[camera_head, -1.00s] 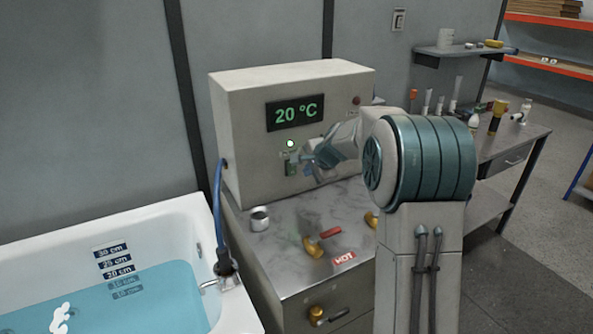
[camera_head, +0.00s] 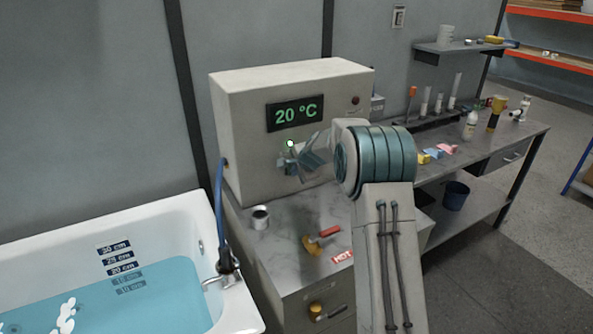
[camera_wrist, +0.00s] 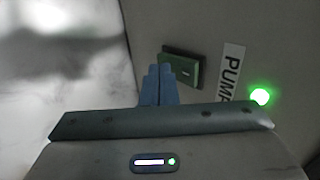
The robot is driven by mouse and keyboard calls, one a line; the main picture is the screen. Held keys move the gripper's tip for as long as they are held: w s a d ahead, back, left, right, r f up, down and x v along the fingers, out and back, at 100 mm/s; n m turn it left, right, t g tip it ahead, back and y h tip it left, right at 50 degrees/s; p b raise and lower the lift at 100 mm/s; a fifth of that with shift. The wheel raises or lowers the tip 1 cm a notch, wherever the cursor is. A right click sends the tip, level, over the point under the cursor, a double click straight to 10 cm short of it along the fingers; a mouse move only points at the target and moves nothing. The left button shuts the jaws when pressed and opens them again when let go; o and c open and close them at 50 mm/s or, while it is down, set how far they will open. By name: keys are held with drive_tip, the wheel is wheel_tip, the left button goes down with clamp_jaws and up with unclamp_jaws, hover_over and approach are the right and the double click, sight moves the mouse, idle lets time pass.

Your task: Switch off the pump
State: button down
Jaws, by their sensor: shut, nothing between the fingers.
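The pump switch (camera_wrist: 182,69) is a dark green rocker plate on the front of a beige control box (camera_head: 235,105). A PUMP label (camera_wrist: 232,72) is beside it, and a green lamp (camera_wrist: 260,97) is lit; the lamp also shows in the head view (camera_head: 290,143). My gripper (camera_wrist: 160,72) is shut and empty, its blue-grey fingertips close to the switch's edge. I cannot tell whether they touch it. In the head view my gripper (camera_head: 284,166) is at the box front and hides the switch.
A bathtub (camera_head: 185,232) with blue water stands at the left, with a blue hose (camera_head: 219,210) by its rim. On the counter below the box are a metal cup (camera_head: 260,217) and a red-handled valve (camera_head: 322,240). A workbench (camera_head: 500,152) with bottles is at the right.

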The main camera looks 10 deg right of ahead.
drive_tip(key=b, duration=0.4)
drive_tip(key=shift+w+f+t, duration=0.2)
drive_tip(key=shift+f+t, duration=0.1)
drive_tip(key=shift+f, duration=0.1)
drive_tip(key=t+b, duration=0.1)
drive_tip(key=b, duration=0.6)
drive_tip(key=shift+a+y, duration=0.1)
drive_tip(key=shift+y, duration=0.3)
drive_tip(key=shift+r+t+b, duration=0.15)
drive_tip(key=shift+t+b, duration=0.25)
drive_tip(key=shift+b, duration=0.5)
drive_tip(key=shift+r, duration=0.15)
